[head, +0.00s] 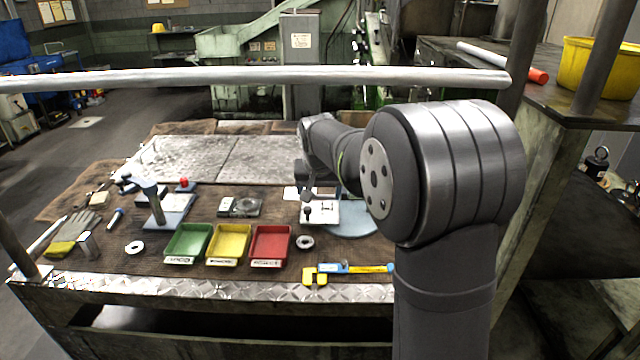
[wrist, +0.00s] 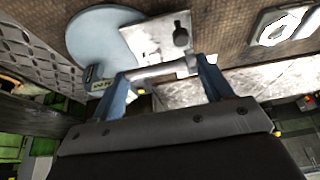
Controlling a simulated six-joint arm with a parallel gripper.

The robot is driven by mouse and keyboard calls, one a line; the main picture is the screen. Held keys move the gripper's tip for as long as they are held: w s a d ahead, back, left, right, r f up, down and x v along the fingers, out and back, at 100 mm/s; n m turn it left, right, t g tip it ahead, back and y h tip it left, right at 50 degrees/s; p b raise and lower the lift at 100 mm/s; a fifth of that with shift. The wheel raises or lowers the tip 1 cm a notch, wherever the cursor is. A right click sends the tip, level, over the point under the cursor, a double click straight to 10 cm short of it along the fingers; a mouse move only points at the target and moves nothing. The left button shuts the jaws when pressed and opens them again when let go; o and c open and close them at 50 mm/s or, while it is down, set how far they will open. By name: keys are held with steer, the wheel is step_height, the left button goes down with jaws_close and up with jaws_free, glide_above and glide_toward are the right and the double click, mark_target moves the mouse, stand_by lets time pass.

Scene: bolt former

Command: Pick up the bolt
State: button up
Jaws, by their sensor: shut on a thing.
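The bolt (wrist: 160,73), a bright metal rod, lies lengthwise between the two blue fingers of my gripper (wrist: 163,80) in the wrist view. The fingers are shut on its ends. Below it is a pale metal plate (wrist: 150,40) with a dark knob (wrist: 181,38). In the head view my gripper (head: 308,190) is over the pale plate (head: 326,214) right of the table's middle. The bolt cannot be made out clearly there. Whether the bolt is clear of the plate cannot be told.
Green (head: 187,243), yellow (head: 229,244) and red (head: 270,245) trays stand left of the plate. A caliper (head: 350,268) lies at the front edge. A round grey-blue disc (wrist: 95,38) adjoins the plate. A long metal bar (head: 250,77) crosses above the table.

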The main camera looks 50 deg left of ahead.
steer(key=s+d+r, duration=0.3)
steer(key=s+d, duration=0.5)
stand_by(0.4)
steer(key=shift+s+a+f+n+g, duration=1)
steer(key=shift+a+f+n, duration=0.6)
steer(key=shift+n, duration=1.4)
steer(key=shift+s+a+f+n+g, duration=1)
steer(key=shift+a+n, duration=0.95)
steer(key=shift+n, duration=1.05)
steer(key=shift+s+a+f+n+g, duration=0.7)
steer(key=shift+a+f+n+g, duration=0.8)
steer(key=shift+n, duration=1.5)
steer(key=shift+a+f+t, duration=0.15)
steer(key=shift+a+t, duration=0.15)
